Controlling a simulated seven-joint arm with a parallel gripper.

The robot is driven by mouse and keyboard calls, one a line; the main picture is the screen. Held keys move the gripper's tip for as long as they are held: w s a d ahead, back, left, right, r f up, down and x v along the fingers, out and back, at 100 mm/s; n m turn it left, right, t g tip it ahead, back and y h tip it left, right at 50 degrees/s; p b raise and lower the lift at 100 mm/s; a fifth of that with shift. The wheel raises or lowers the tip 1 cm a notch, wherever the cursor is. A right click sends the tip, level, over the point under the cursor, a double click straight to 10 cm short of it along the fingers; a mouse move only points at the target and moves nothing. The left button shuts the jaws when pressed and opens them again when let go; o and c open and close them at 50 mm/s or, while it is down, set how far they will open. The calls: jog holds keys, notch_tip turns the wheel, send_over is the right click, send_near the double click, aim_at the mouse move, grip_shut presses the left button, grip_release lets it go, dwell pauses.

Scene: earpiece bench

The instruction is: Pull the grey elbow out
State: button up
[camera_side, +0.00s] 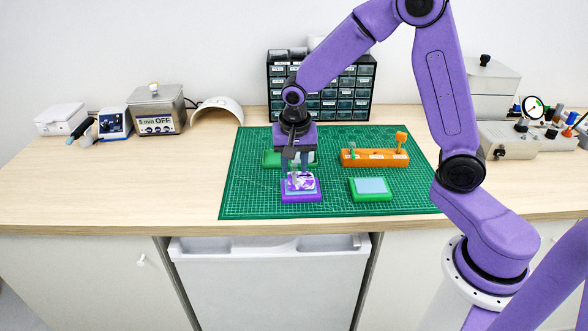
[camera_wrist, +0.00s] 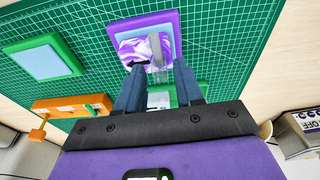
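A purple-and-white marbled earpiece (camera_side: 301,182) sits on the light blue pad of a purple tray (camera_side: 301,197). In the wrist view the earpiece (camera_wrist: 135,46) lies on the purple tray (camera_wrist: 118,29), and the grey elbow (camera_wrist: 155,46) stands out from it as a short grey bar. The elbow is too small to make out in the side view. My gripper (camera_side: 294,168) points down just above the earpiece. In the wrist view its blue fingers (camera_wrist: 159,66) are apart, with the elbow lying beyond and between the tips. I cannot tell whether they touch anything.
A green tray with a blue pad (camera_side: 371,189) is to the right on the green mat (camera_side: 245,195). An orange rack (camera_side: 375,158) with upright pieces stands behind it. Another green tray (camera_side: 270,158) is behind my gripper. A drawer cabinet (camera_side: 350,97) stands at the back.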

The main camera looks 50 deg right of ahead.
aim_at(294, 164)
grip_shut()
jog(key=shift+r, duration=1.55)
jog(key=shift+r, duration=3)
